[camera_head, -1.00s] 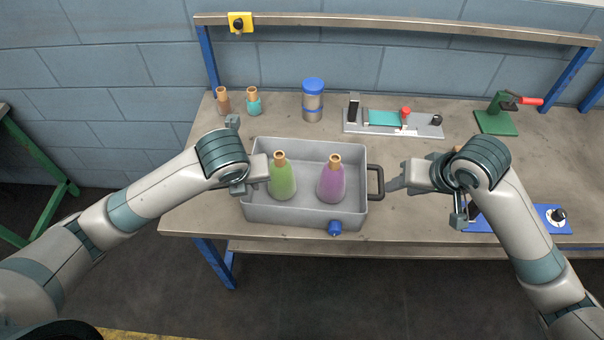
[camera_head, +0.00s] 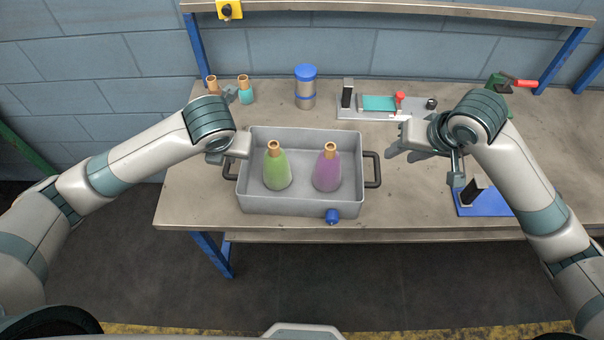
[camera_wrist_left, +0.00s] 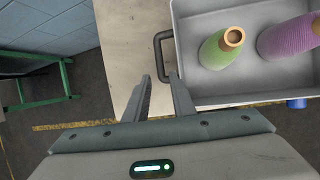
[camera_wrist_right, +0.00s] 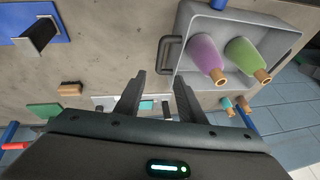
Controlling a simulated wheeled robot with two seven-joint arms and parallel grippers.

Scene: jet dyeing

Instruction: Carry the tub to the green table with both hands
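The grey tub (camera_head: 300,207) stands on the workbench with a green bottle (camera_head: 277,170) and a purple bottle (camera_head: 327,172) inside. It has dark handles at its left (camera_head: 229,171) and right (camera_head: 373,170) ends and a blue knob in front. My left gripper (camera_head: 238,150) is at the tub's left end. In the left wrist view its fingers (camera_wrist_left: 161,80) are open near the left handle (camera_wrist_left: 160,48); whether they straddle it I cannot tell. My right gripper (camera_head: 393,153) is open and empty, just right of the right handle, which also shows in the right wrist view (camera_wrist_right: 163,52).
A green table frame (camera_wrist_left: 40,85) stands left of the bench (camera_head: 190,205), across a floor gap. Small orange-capped bottles (camera_head: 245,92), a blue-lidded jar (camera_head: 305,88) and a grey tray device (camera_head: 375,112) stand behind the tub. A blue plate device (camera_head: 485,202) lies at right.

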